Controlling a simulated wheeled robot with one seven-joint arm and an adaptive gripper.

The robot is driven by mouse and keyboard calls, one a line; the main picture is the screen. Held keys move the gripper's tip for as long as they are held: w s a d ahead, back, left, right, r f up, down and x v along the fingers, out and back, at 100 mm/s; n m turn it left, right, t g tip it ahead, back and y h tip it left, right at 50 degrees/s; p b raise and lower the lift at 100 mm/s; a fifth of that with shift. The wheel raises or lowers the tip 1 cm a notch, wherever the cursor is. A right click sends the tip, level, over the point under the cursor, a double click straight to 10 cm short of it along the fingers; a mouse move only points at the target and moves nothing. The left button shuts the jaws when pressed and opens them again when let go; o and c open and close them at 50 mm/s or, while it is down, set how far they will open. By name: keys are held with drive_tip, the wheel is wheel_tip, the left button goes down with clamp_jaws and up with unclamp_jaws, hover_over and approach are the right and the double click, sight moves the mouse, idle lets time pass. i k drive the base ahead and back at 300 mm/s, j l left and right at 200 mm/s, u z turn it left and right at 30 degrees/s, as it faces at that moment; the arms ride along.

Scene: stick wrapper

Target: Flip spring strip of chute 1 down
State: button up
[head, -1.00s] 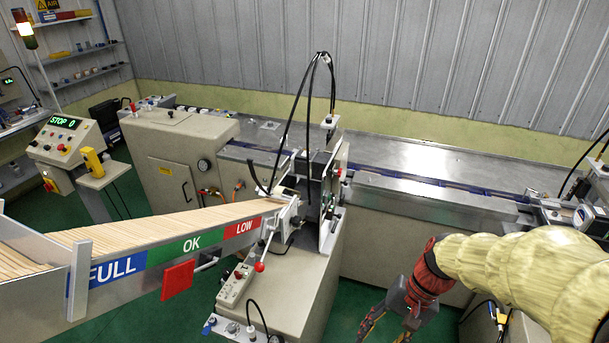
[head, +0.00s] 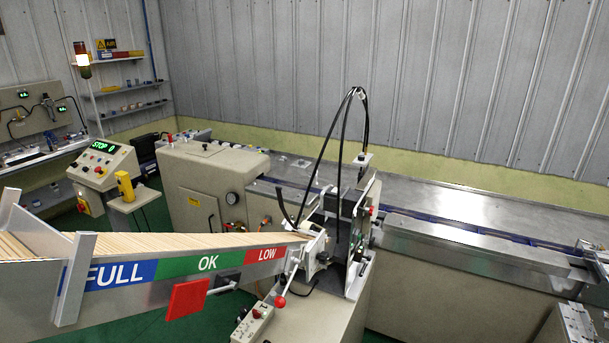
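The stick chute (head: 130,302) runs in from the left, with blue FULL, green OK and red LOW bands on its side. Pale wooden sticks (head: 170,243) fill it up to its narrow right end. That end meets the feed head (head: 316,245) of the machine. A thin dark curved strip (head: 283,204) stands up and leans left above this end; I cannot tell for sure that it is the spring strip. No number on the chute is readable. My gripper and arm are out of view.
Black hoses (head: 330,150) arch over the feed head. A control box (head: 250,322) sits below. A panel (head: 104,163) reading STOP 0 stands at the left.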

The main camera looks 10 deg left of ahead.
sight(280, 197)
drive_tip(key=i+l+u, duration=0.2)
drive_tip(key=i+l, duration=0.75)
drive_tip(key=i, duration=0.2)
drive_tip(key=u, duration=1.6)
drive_tip(key=l, duration=0.1)
